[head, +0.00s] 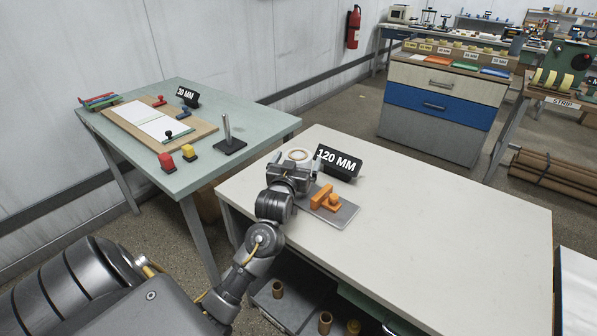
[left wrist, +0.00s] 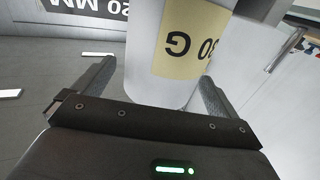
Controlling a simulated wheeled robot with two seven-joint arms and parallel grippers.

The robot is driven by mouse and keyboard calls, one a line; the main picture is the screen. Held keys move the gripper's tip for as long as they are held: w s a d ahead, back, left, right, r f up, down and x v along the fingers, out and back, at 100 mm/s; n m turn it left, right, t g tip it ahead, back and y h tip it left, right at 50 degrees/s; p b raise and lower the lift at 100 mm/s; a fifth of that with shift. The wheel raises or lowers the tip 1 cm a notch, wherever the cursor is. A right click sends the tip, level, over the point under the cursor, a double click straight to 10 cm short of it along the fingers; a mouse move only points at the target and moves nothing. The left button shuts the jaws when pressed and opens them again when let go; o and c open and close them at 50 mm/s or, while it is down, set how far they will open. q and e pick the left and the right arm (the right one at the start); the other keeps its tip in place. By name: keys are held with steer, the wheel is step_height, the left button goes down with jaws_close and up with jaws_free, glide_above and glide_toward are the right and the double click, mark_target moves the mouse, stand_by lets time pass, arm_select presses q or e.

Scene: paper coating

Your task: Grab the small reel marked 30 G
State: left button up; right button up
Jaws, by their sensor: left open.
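The small reel (head: 298,154) stands on the pale table beside the 120 MM sign, and the head view shows its round top behind my left gripper. In the left wrist view the reel (left wrist: 150,50) is a white cylinder with a cream label reading 30 G, upside down in the picture. My left gripper (head: 296,163) is open. In the left wrist view its fingers (left wrist: 157,75) lie on either side of the reel's lower part; I cannot tell whether either touches it. My right gripper is not in view.
The black 120 MM sign (head: 338,162) stands close to the right of the reel. An orange tool on a grey plate (head: 345,215) lies just in front. The table's right side (head: 450,230) is clear. A green table (head: 240,115) with a 30 MM sign stands to the left.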

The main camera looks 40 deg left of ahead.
arm_select(q)
steer(key=shift+w+a, duration=0.3)
steer(key=shift+w, duration=0.3)
steer(key=c, duration=1.8)
steer(key=shift+o, duration=0.2)
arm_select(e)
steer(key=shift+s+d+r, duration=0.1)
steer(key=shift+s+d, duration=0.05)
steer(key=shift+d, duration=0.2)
arm_select(q)
steer(key=shift+r, duration=0.15)
